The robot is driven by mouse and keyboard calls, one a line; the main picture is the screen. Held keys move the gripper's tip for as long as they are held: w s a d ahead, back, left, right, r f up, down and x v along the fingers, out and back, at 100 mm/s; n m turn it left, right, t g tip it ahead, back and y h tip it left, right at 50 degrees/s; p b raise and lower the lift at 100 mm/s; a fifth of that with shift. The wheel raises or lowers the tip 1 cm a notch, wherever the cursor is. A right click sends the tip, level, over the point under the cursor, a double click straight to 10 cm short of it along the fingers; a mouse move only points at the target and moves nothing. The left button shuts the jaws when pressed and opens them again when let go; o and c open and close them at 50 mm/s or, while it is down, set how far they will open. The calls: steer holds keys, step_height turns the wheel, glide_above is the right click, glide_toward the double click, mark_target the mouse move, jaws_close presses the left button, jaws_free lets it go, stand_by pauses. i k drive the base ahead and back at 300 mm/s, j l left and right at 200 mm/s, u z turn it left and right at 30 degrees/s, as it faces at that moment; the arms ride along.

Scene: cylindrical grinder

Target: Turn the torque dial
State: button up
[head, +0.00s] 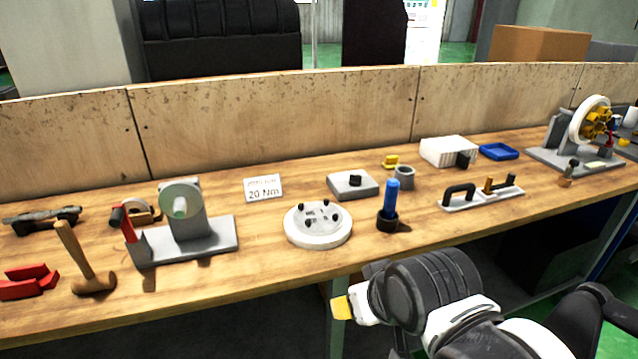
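A grey box with a small black knob (355,180) on top, which looks like the torque dial, sits on the wooden bench near its middle. A white card (263,188) reading "20 Nm" stands to its left. My gripper (343,307) is low in the picture, in front of the bench edge and well apart from the knob. Only a yellow-tipped end shows; the rest of my arm hides the fingers, so I cannot tell if it is open or shut. Nothing is seen held in it.
A round white plate with black studs (318,224) and a blue-handled tool in a black cup (390,205) stand in front of the box. A grey cup (404,177) is to its right. A grey machine (185,235) and a mallet (75,255) are at left.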

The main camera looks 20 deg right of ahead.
mark_target(355, 181)
steer(key=i+l, duration=1.05)
steer(key=l, duration=0.1)
